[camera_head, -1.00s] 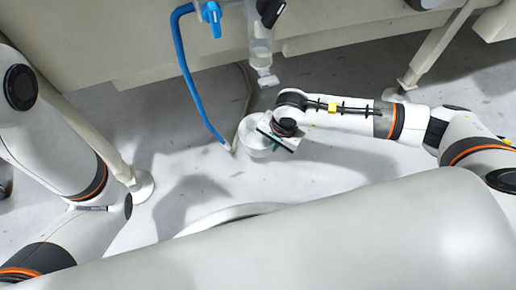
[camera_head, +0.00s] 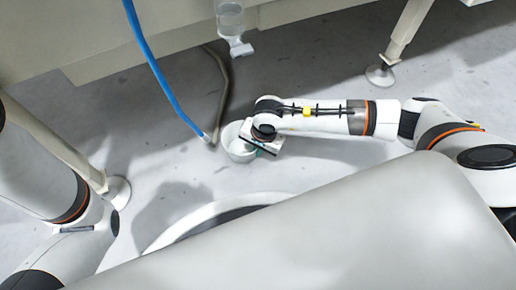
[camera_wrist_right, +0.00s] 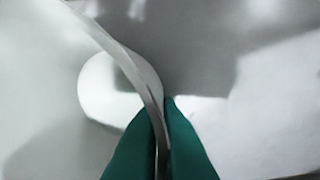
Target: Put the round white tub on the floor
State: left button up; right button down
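The round white tub (camera_head: 232,151) is in the middle of the head view, over or on the grey floor; I cannot tell whether its base touches the floor. My right gripper (camera_head: 262,150) is at the tub's right side. In the right wrist view, its green fingertips (camera_wrist_right: 162,120) are closed on the thin wall of the tub (camera_wrist_right: 130,62), one on each side. The gripper body hides part of the tub's rim in the head view. My left arm shows at the left edge, but its gripper is not in view.
A blue hose (camera_head: 152,65) and a grey hose (camera_head: 223,90) come down just left of the tub. A clear cylinder with a spout (camera_head: 232,22) hangs above it. A beige machine (camera_head: 60,40) spans the top, with legs on round feet (camera_head: 380,75). Bare floor (camera_head: 320,185) lies to the right.

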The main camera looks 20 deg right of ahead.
jog(key=shift+f, duration=0.1)
jog(key=c, duration=1.6)
grip_release()
jog(key=r+p, duration=0.2)
jog(key=r, duration=0.2)
jog(key=s+r+p, duration=0.1)
jog(key=r+p, duration=0.2)
jog(key=r, duration=0.1)
jog(key=d+r+p, duration=0.1)
jog(key=r+p, duration=0.2)
jog(key=r, duration=0.1)
jog(key=shift+s+r, duration=0.1)
jog(key=shift+s, duration=0.05)
